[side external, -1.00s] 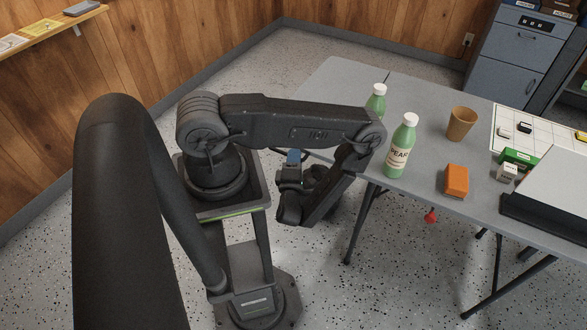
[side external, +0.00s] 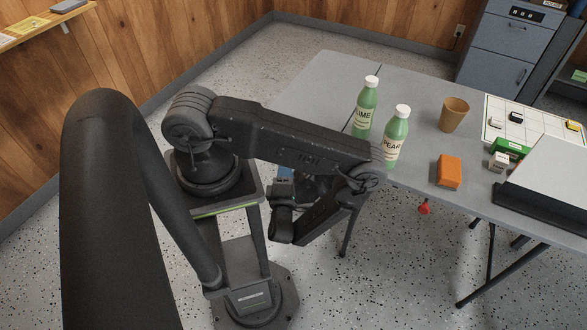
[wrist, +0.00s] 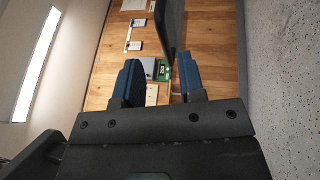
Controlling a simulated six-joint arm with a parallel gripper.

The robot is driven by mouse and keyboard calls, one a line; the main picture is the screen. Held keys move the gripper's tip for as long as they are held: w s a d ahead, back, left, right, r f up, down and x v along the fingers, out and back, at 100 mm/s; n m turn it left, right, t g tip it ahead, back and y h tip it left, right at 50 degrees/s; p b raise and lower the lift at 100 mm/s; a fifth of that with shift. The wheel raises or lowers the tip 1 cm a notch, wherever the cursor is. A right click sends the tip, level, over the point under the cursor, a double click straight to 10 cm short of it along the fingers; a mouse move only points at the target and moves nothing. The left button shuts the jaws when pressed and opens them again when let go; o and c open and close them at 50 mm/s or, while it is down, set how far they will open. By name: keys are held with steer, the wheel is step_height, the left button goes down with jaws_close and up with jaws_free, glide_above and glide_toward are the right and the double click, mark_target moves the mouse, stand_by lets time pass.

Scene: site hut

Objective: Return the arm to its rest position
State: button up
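My arm is folded beside the grey table (side external: 315,90), with its forearm link sloping down to the right near the table's left end. My gripper shows in the side external view (side external: 284,178) only in part, as a bit of blue and dark parts low beside my arm's column, clear of the table. In the wrist view my gripper (wrist: 160,82) has its two blue fingers apart with nothing between them. The fingers are seen against the wood-panelled wall.
A tan cup (side external: 453,115), an orange block (side external: 449,171) and a white board (side external: 495,112) are farther right. The floor around my base looks open.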

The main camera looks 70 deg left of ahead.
steer(key=shift+r, duration=0.1)
steer(key=w+d+r+n+g+h, duration=0.25)
steer(key=r+n+g, duration=0.45)
steer(key=r+n, duration=0.4)
steer(key=w+d+r+n+g+h, duration=0.3)
steer(key=r+n+g, duration=0.4)
steer(key=n, duration=0.6)
steer(key=s+d+r+n+t+h, duration=0.2)
steer(key=d+r+n+t+h, duration=0.2)
steer(key=r, duration=0.7)
steer(key=s+d+r+n+t+h, duration=0.2)
steer(key=d+r+n+t+h, duration=0.3)
steer(key=r+n+t+h, duration=0.3)
step_height(320, 180, up, 3)
steer(key=n+h, duration=0.1)
steer(key=n, duration=0.2)
steer(key=shift+d+r+n, duration=0.15)
steer(key=shift+n, duration=0.25)
